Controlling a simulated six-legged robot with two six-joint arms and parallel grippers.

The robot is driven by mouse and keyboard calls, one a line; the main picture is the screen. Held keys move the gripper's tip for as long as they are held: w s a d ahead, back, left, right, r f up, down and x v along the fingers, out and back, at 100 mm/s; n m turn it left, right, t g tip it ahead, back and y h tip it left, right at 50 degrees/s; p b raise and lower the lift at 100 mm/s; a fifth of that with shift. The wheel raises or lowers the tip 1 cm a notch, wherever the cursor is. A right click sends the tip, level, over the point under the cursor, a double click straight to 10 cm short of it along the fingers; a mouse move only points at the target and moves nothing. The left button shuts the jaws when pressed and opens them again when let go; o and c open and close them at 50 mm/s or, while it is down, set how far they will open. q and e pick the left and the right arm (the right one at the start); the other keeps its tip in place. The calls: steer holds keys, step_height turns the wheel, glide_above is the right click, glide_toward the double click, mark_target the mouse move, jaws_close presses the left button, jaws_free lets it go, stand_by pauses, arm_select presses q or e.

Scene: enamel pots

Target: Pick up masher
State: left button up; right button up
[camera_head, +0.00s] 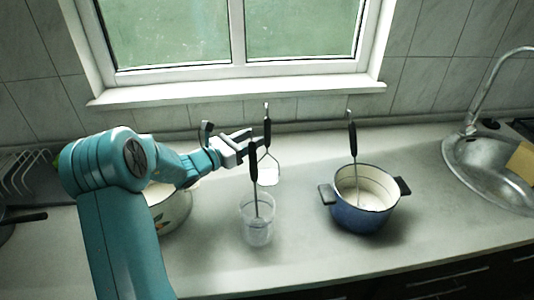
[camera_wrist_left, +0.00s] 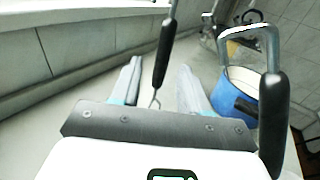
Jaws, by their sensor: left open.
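The masher (camera_head: 267,127) stands upright behind the glass, with a black handle on top and a wire shank that splits towards a wide lower end near the counter. My left gripper (camera_head: 253,142) reaches in from the left at the height of its handle. In the left wrist view, the masher's black handle (camera_wrist_left: 164,54) shows between the two open fingers of my left gripper (camera_wrist_left: 160,84), with clear space on both sides. The fingers are not closed on it. The masher's lower end is mostly hidden there by the gripper body. My right gripper is out of view.
A glass (camera_head: 257,222) holding another black-handled utensil (camera_head: 254,160) stands just in front of the masher. A blue pot (camera_head: 362,215) with a utensil (camera_head: 352,137) is to the right. A light pot (camera_head: 172,215) is partly behind my arm. The sink (camera_head: 480,185) is far right.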

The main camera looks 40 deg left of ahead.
arm_select(q)
steer(key=p, duration=0.2)
glide_above(267, 150)
steer(key=shift+w+a+f, duration=0.1)
steer(key=shift+w+a, duration=0.2)
steer(key=shift+w, duration=0.1)
steer(key=shift+s, duration=0.1)
steer(key=shift+c, duration=0.3)
jaws_close()
